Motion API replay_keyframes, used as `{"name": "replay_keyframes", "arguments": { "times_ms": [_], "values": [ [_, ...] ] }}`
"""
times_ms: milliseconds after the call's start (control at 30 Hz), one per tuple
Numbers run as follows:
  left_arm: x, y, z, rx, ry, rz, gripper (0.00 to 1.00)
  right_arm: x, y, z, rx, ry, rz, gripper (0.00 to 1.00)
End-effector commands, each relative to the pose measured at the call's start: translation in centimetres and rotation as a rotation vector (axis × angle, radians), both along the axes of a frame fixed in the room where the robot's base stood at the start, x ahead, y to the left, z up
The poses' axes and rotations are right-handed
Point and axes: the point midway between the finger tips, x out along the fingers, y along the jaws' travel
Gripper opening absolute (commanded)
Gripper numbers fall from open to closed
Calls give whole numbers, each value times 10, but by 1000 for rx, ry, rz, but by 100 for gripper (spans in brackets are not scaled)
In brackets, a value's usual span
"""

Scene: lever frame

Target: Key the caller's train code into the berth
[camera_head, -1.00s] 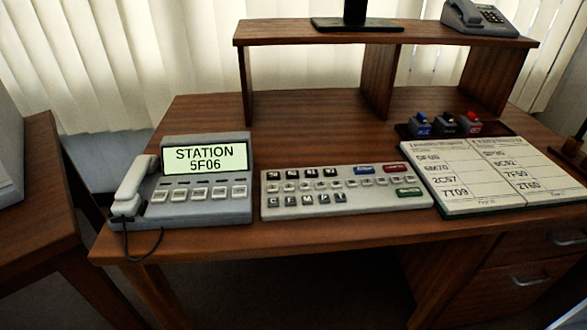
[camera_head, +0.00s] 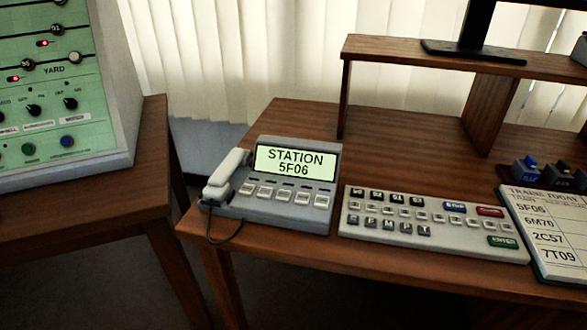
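The grey desk phone (camera_head: 285,185) stands at the left end of the wooden desk, and its display (camera_head: 295,162) reads "STATION 5F06". Its white handset (camera_head: 226,174) rests on the left side, with a dark cord hanging below. The keypad panel (camera_head: 430,218) lies to the right of the phone. It has rows of small grey keys, a blue key (camera_head: 453,207), a red key (camera_head: 489,211) and a green enter key (camera_head: 502,241). The train book (camera_head: 550,232) at the right edge lists 5F06, 6M70, 2C57 and 7T09. Neither of my grippers shows.
A green signal panel marked YARD (camera_head: 50,95), with knobs and red lights, stands on a separate table (camera_head: 140,185) at left. A raised shelf (camera_head: 430,58) carries a monitor stand (camera_head: 475,45). Ink stamps (camera_head: 527,170) sit at right. A gap separates the two tables.

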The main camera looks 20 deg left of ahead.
Motion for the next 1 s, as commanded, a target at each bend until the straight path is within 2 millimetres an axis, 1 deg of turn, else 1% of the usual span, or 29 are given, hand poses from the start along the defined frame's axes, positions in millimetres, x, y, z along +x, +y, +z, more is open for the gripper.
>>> {"name": "replay_keyframes", "arguments": {
  "times_ms": [233, 267, 700, 733, 1000],
  "values": [
    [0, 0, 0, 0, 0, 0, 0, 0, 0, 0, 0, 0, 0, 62],
    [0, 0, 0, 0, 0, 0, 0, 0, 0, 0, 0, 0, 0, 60],
    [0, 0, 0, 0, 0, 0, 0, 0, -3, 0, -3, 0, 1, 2],
    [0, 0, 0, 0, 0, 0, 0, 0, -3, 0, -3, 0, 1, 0],
    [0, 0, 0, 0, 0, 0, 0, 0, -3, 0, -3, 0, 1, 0]
  ]
}}
